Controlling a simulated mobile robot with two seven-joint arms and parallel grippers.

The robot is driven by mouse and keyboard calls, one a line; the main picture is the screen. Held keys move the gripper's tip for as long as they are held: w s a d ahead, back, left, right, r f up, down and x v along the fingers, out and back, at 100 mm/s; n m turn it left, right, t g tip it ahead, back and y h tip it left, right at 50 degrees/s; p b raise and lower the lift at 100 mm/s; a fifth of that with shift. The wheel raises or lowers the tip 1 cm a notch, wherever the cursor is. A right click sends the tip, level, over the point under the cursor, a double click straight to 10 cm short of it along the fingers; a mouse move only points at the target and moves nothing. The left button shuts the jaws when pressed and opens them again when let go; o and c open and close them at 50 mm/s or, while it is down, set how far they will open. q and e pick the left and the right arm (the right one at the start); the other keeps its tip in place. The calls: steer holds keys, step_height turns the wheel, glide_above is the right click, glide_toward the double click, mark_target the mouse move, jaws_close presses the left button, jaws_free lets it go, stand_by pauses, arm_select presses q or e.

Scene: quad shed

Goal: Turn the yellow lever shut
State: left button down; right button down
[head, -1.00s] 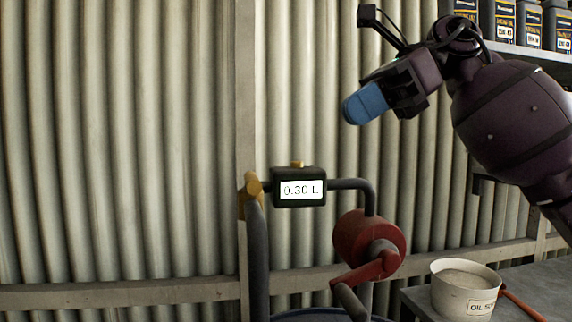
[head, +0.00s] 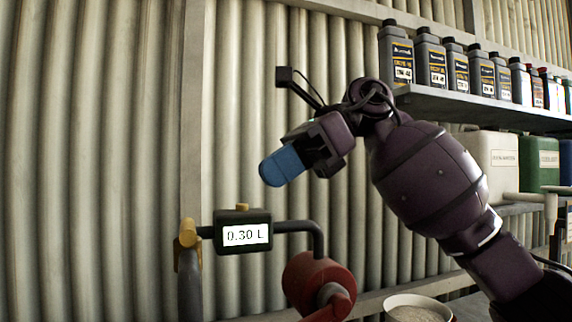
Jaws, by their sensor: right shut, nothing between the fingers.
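The yellow lever (head: 188,234) is at the lower left, at the top of a dark pipe or hose, just left of a black meter (head: 242,231) reading 0.30 L. The lever looks roughly upright, and its lower part is hard to make out. My right gripper (head: 282,166) has blue fingers, which are shut and empty. It is in front of the corrugated wall, above and to the right of the meter, and apart from the lever. My left gripper is not in view.
A dark pipe (head: 317,232) runs from the meter to a red pump (head: 316,282). A white tub (head: 417,308) is at the bottom edge. A shelf (head: 470,105) with several bottles and jugs is at right. The wall left of the lever is clear.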

mark_target(188, 234)
steer(key=x, duration=0.9)
steer(key=shift+a+f, duration=0.25)
steer(key=shift+a, duration=0.05)
steer(key=shift+s, duration=0.1)
